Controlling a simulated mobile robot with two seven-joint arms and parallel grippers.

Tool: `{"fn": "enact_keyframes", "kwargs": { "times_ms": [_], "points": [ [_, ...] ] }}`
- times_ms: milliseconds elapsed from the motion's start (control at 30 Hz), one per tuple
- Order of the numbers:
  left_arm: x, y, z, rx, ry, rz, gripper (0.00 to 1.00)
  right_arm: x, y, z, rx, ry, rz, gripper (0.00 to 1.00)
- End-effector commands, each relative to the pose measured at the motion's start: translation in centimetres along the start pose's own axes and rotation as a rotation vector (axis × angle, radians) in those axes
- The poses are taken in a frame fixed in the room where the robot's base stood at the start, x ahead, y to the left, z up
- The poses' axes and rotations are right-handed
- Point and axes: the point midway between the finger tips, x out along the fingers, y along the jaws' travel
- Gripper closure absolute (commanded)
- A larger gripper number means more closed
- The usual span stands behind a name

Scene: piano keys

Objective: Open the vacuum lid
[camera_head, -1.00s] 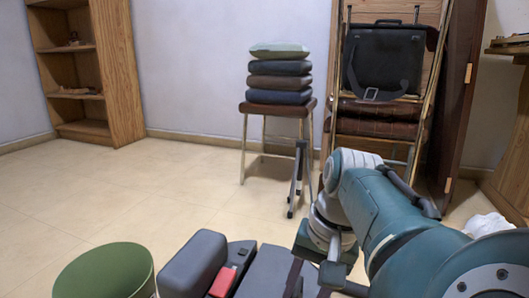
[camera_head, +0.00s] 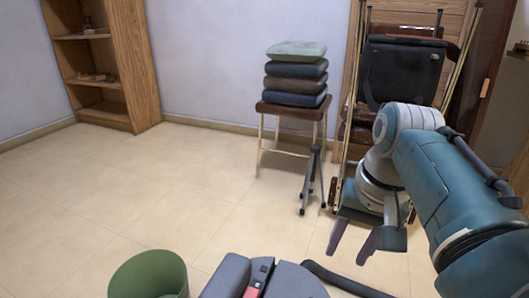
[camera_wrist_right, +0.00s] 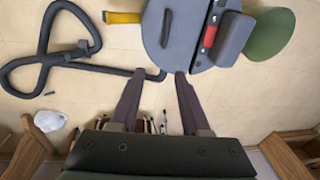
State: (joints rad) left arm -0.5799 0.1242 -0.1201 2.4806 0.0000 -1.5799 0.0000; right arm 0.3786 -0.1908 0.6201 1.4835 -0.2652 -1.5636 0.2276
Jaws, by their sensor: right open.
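The vacuum (camera_head: 290,282) is a grey rounded body with a red part (camera_head: 254,284), cut off by the bottom edge of the head view. A darker grey, rounded block (camera_head: 228,276) stands on its left side; I cannot tell whether this is the lid. The right wrist view shows the vacuum (camera_wrist_right: 180,40) at the top, with the red part (camera_wrist_right: 210,36) and the grey block (camera_wrist_right: 234,40). My right gripper (camera_head: 350,254) is open and empty, right of the vacuum. Its fingers (camera_wrist_right: 159,75) point toward the vacuum, apparently apart from it. My left gripper is out of view.
A green bin (camera_head: 150,275) stands left of the vacuum. A dark hose (camera_wrist_right: 48,62) lies looped on the floor. A stool (camera_head: 292,110) with stacked cushions and a folded tripod (camera_head: 311,180) stand beyond. The floor at left is clear.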

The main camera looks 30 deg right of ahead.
Motion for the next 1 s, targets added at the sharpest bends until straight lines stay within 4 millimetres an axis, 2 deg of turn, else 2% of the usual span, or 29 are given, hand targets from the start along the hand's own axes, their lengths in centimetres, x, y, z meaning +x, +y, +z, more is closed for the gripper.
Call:
{"fn": "enact_keyframes", "kwargs": {
  "times_ms": [33, 300, 467, 1000],
  "points": [
    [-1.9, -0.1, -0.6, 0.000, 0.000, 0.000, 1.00, -2.0, 0.1, -0.2, -0.007, 0.008, 0.007, 0.53],
    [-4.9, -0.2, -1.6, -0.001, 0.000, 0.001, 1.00, -5.3, 0.6, -0.6, -0.038, 0.034, 0.026, 0.53],
    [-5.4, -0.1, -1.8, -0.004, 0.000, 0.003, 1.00, -5.9, 0.7, -0.7, -0.045, 0.041, 0.030, 0.53],
    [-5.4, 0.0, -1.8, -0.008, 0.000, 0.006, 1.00, -5.9, 0.7, -0.7, -0.046, 0.042, 0.030, 0.53]
  ]
}}
